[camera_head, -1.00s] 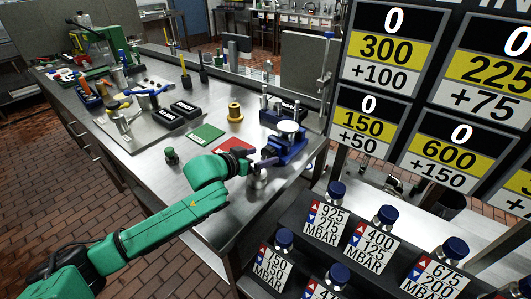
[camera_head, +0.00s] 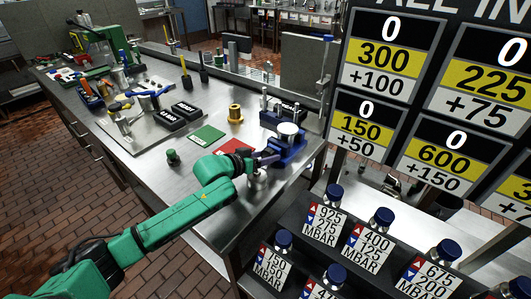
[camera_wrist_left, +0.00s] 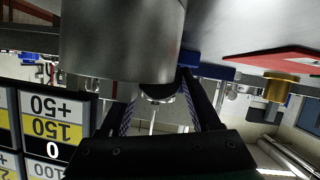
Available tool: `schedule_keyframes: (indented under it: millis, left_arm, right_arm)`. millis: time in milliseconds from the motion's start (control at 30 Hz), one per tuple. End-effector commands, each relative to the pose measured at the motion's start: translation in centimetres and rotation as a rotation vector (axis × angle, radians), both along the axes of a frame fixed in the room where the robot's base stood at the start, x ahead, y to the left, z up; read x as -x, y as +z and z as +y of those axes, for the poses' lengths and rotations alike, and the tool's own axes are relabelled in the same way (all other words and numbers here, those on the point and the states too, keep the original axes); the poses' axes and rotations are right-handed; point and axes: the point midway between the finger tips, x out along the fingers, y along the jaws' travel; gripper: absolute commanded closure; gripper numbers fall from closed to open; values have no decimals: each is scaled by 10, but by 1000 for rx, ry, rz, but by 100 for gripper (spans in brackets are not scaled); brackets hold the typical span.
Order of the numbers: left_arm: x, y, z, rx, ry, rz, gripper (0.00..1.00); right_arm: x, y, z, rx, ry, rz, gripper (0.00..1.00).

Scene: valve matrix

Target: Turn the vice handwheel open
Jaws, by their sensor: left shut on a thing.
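The blue vice (camera_head: 286,151) stands near the right front corner of the steel bench, with a round silver piece (camera_head: 288,129) on top. My left gripper (camera_head: 263,160) is at the vice's near left side, level with its front end. It is shut on the vice handwheel, which the fingers and wrist largely hide in the head view. In the left wrist view, the fingers (camera_wrist_left: 160,112) lie either side of a small rounded metal part (camera_wrist_left: 157,94). A blue edge of the vice shows behind. My right gripper is not in view.
A silver cylinder (camera_head: 257,181) stands close beside my left gripper and looms large in the wrist view (camera_wrist_left: 122,40). A red plate (camera_head: 232,147), green plate (camera_head: 207,136) and brass piece (camera_head: 235,114) lie nearby. Blue-capped bottles (camera_head: 333,191) stand at the right.

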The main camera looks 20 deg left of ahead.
Motion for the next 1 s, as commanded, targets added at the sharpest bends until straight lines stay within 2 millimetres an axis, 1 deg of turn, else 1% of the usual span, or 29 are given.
schedule_keyframes:
  millis: [167, 200, 267, 567, 667, 767, 867, 900, 1000]
  left_arm:
    - [0, -1, 0, 4, 1, 1, 92]
    - [0, -1, 0, 4, 1, 1, 29]
    - [0, -1, 0, 3, 0, 0, 6]
    - [0, 0, 0, 2, 1, -1, 6]
    - [4, 1, 3, 1, 2, 0, 6]
    - [17, 5, 10, 0, 1, 0, 6]
    - [37, 12, 20, -3, 2, 2, 6]
    - [47, 16, 25, -6, -1, 2, 6]
    - [69, 25, 37, -5, 1, 5, 6]
  right_arm:
    - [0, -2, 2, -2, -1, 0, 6]
    - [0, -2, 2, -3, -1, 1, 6]
    - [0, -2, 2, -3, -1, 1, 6]
    - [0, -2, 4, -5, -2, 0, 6]
    - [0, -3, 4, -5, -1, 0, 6]
    - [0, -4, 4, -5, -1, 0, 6]
    - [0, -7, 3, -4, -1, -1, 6]
    - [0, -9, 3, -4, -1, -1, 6]
    - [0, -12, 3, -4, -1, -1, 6]
